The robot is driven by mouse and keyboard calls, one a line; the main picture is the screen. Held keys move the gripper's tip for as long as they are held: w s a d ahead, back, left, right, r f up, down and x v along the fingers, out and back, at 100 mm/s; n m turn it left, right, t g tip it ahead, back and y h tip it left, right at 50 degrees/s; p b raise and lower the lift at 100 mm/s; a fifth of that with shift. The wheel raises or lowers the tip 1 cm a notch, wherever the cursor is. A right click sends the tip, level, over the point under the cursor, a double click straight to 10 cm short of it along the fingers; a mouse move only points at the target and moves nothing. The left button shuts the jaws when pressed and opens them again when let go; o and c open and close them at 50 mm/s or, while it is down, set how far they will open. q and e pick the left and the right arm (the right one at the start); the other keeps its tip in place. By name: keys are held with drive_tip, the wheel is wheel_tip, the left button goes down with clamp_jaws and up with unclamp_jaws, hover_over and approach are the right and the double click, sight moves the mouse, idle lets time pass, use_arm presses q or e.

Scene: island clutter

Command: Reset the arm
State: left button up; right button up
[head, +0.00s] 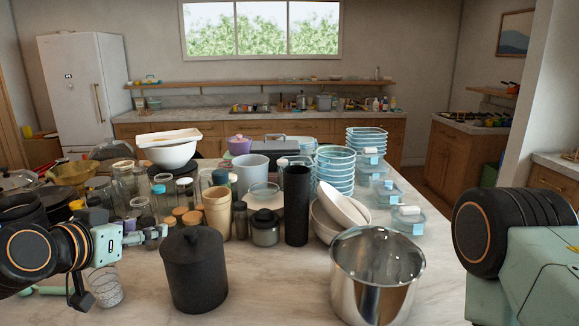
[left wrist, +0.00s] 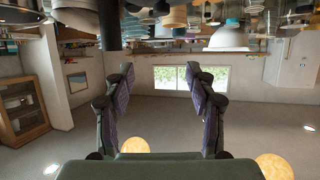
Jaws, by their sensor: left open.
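My left arm comes in from the left in the head view. Its gripper (head: 150,234) is over the near left part of the marble island (head: 250,290), close to the jars and just left of a black lidded canister (head: 194,268). In the left wrist view, which looks upside down, the two fingers of the left gripper (left wrist: 159,85) stand wide apart with nothing between them. On the right of the head view a part of my right arm shows; its gripper is out of the frame.
The island is crowded with jars, a black cylinder (head: 297,205), stacked blue-rimmed containers (head: 335,170) and white bowls. A steel pot (head: 375,275) stands at the near right. A clear glass (head: 105,287) stands below the left gripper. Bare marble shows between canister and pot.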

use_arm(q)
drive_tip(key=s+d+f+n+g+y+b, duration=0.1)
drive_tip(key=s+f+n+g+b, duration=0.3)
drive_tip(key=f, duration=0.8)
drive_tip(key=s+d+f+n+g+b, duration=0.1)
drive_tip(key=s+f+b, duration=0.3)
drive_tip(key=f, duration=0.9)
drive_tip(key=s+d+f+m+g+y+b, duration=0.1)
drive_tip(key=s+f+g+b, duration=0.7)
drive_tip(key=s+f, duration=2)
drive_tip(key=shift+d+f+m+y+b, duration=0.2)
drive_tip(key=shift+d+m+y+b, duration=0.15)
drive_tip(key=shift+m+b, duration=0.25)
